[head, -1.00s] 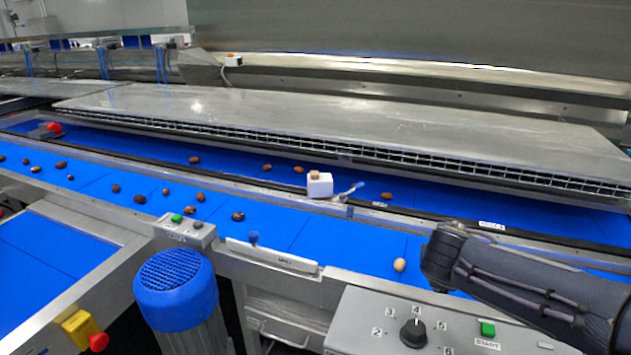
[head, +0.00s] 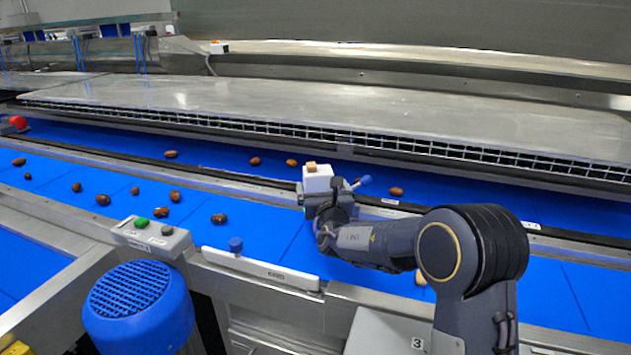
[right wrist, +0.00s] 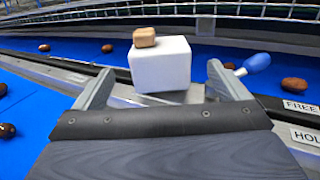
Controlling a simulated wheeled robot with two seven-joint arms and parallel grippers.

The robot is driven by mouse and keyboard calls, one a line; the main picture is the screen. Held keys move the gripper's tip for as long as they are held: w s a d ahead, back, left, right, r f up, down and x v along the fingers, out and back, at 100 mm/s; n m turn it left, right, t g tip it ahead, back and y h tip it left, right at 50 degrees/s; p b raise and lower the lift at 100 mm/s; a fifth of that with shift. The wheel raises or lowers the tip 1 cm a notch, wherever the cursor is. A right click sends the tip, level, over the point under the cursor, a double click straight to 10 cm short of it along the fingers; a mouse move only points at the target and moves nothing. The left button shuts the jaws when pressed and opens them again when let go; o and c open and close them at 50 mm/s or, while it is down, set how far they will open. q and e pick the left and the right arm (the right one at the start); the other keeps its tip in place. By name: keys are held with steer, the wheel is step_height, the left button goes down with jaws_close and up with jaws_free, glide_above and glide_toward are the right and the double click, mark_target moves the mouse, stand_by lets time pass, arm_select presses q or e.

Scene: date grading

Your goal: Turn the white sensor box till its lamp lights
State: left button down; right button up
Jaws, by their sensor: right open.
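The white sensor box (head: 317,180) sits on the metal rail between the two blue belts. A small tan-brown block-shaped lamp (head: 311,167) is on its top, and it shows no glow. In the right wrist view the white box (right wrist: 160,66) is between the two fingers, apart from both. My right gripper (right wrist: 158,90) is open, its fingers on either side of the box's near face. In the head view my right gripper (head: 324,194) is directly in front of the box and hides its lower part. My left gripper is not in view.
A blue-tipped lever (head: 362,182) stands just right of the box; its blue knob (right wrist: 257,63) is close beyond the right finger. Labels FREE (right wrist: 300,106) and HOLD mark the rail. Brown dates (head: 219,218) lie scattered on the belts. A long metal cover (head: 300,110) lies behind.

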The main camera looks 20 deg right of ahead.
mark_target(317, 169)
steer(key=w, duration=0.2)
steer(key=w+p, duration=0.1)
steer(key=w, duration=0.2)
steer(key=w+d, duration=0.1)
steer(key=w, duration=0.2)
steer(key=shift+f+p, duration=0.15)
steer(key=shift+p, duration=0.2)
steer(key=c, duration=1)
steer(key=shift+a+r+m+h+p, duration=0.2)
steer(key=shift+m+h+p, duration=0.3)
steer(key=shift+h+p, duration=0.25)
steer(key=m+h+p, duration=0.1)
steer(key=h, duration=0.1)
steer(key=m+g+h+p, duration=0.1)
steer(key=h+p, duration=0.1)
steer(key=shift+w+r+m+g+p, duration=0.1)
steer(key=shift+r+m+g+p, duration=0.05)
steer(key=shift+m+g+p, duration=0.2)
steer(key=shift+d+m+g+h+p, duration=0.1)
steer(key=shift+m+g+h+p, duration=0.5)
steer(key=shift+h, duration=0.35)
steer(key=shift+f+m, duration=0.2)
steer(key=shift+m, duration=0.05)
steer(key=shift+d, duration=0.1)
steer(key=o, duration=1)
steer(key=shift+f, duration=0.1)
